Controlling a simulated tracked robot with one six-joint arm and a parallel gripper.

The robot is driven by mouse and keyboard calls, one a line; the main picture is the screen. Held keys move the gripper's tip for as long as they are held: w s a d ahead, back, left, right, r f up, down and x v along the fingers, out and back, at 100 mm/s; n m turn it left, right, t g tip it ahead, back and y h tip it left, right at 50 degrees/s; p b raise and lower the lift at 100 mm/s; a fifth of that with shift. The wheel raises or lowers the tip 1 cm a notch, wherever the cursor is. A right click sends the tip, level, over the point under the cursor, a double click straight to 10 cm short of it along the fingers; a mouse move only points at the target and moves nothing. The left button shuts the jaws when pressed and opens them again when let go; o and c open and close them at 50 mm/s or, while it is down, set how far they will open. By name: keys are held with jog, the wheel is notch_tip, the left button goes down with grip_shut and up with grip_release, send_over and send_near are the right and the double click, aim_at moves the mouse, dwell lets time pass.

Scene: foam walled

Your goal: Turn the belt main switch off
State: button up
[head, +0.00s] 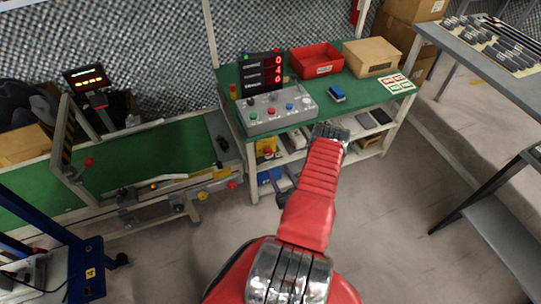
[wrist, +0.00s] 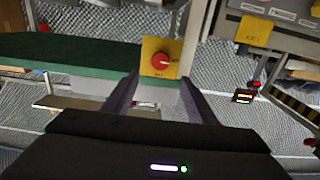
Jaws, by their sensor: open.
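A red rotary knob (wrist: 161,60) sits on a yellow plate (wrist: 153,45) in the wrist view, straight ahead of my gripper (wrist: 158,78). I take this to be the belt main switch. The gripper is open, its two dark fingers spread on either side below the knob, with nothing visible between the tips. The knob looks apart from both fingers. Its exact setting is too small to read. There, my red arm hides most of the gripper.
The green table (head: 345,112) carries a grey control box (head: 277,110), a red bin (head: 316,61), a cardboard box (head: 372,57) and a display (head: 262,71). The green conveyor belt (head: 150,150) lies left. A grey table (head: 480,50) stands right. Floor between them is clear.

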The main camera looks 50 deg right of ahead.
aim_at(270, 153)
jog(key=x, duration=1.1)
jog(key=shift+w, duration=0.15)
jog(key=shift+c, duration=0.4)
jog(key=c, duration=0.9)
jog(key=shift+d, duration=0.2)
jog(key=shift+c, duration=0.3)
